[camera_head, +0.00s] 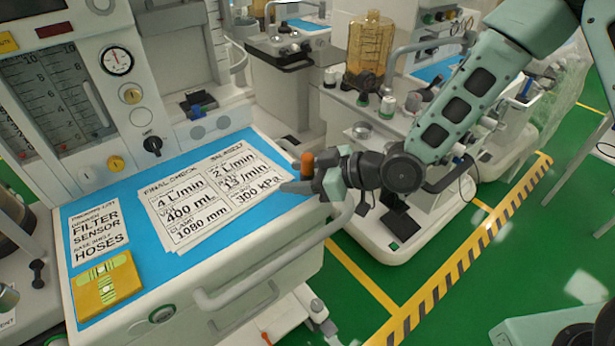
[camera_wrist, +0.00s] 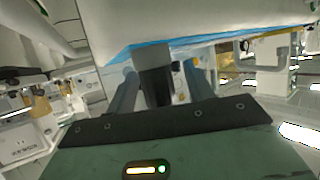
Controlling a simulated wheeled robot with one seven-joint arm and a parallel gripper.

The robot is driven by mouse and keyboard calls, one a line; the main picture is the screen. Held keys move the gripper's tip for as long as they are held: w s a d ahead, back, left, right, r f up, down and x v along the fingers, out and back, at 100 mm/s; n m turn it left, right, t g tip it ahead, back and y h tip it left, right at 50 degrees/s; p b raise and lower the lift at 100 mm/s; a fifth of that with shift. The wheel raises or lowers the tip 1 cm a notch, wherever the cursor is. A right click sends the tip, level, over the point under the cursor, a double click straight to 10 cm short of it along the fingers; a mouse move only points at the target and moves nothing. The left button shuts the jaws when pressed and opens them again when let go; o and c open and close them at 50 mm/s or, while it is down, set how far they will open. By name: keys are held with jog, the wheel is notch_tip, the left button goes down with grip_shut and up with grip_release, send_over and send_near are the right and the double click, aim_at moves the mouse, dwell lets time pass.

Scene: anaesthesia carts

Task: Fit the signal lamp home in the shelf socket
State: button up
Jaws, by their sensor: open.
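A small orange-topped piece (camera_head: 307,160), which looks like the signal lamp, stands upright at the right edge of the cart's blue shelf top. My gripper (camera_head: 300,187) is at that edge, its fingers open and pointing left beside the lamp's lower part. In the wrist view my open gripper (camera_wrist: 160,82) has a dark upright cylinder (camera_wrist: 155,84) between its fingers, with a gap visible at least on the left. This may be the lamp's lower body; no orange shows there. The socket cannot be made out, and the lamp's foot is hidden by my gripper.
A second cart (camera_head: 375,228) stands behind my arm. Green floor (camera_head: 480,275) is open at right.

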jog(key=c, duration=1.1)
jog(key=shift+o, duration=0.2)
